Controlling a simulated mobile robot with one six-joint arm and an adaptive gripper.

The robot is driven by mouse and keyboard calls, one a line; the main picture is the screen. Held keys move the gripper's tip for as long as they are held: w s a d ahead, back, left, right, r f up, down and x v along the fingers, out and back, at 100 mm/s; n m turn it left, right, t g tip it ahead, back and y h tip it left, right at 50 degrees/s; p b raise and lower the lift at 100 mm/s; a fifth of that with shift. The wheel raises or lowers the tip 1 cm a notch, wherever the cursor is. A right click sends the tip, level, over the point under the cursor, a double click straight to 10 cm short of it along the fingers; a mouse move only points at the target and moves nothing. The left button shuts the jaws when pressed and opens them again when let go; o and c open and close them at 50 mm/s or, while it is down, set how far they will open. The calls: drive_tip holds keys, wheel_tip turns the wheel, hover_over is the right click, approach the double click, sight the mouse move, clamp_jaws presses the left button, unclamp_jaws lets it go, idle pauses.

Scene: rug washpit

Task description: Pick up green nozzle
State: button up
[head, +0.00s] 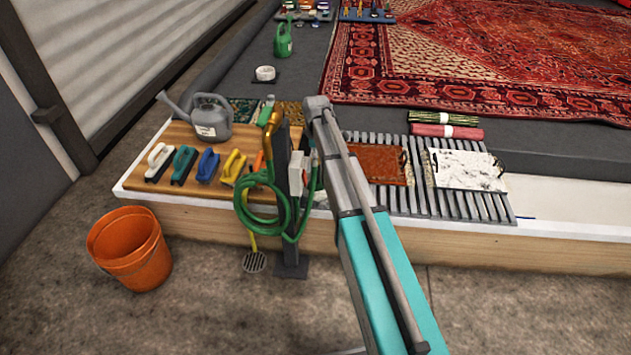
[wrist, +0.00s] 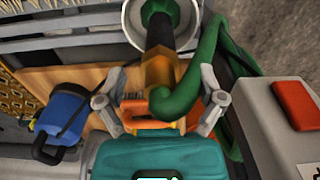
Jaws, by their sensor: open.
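The green nozzle (wrist: 157,66) is seen nearly end on in the wrist view, with a dark green, pale-rimmed round head and a brass-coloured neck. In the head view its brass part (head: 271,130) stands by the dark post. My gripper (wrist: 160,103) is open, with one finger to each side of the nozzle's lower part. A green hose bend and an orange piece also lie between the fingers. I cannot tell whether either finger touches. In the head view the gripper is not clearly visible near the post.
A white box with a red button (wrist: 290,95) stands close right of the gripper. The dark post (head: 283,185) carries a coiled green hose (head: 262,222). Several brushes (head: 207,166) and a grey watering can (head: 211,122) are on the left. An orange bucket (head: 132,250) stands on the floor.

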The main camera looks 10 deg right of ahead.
drive_tip(key=shift+f+b, duration=0.8)
drive_tip(key=shift+f, duration=0.3)
clamp_jaws()
drive_tip(key=shift+r, duration=0.1)
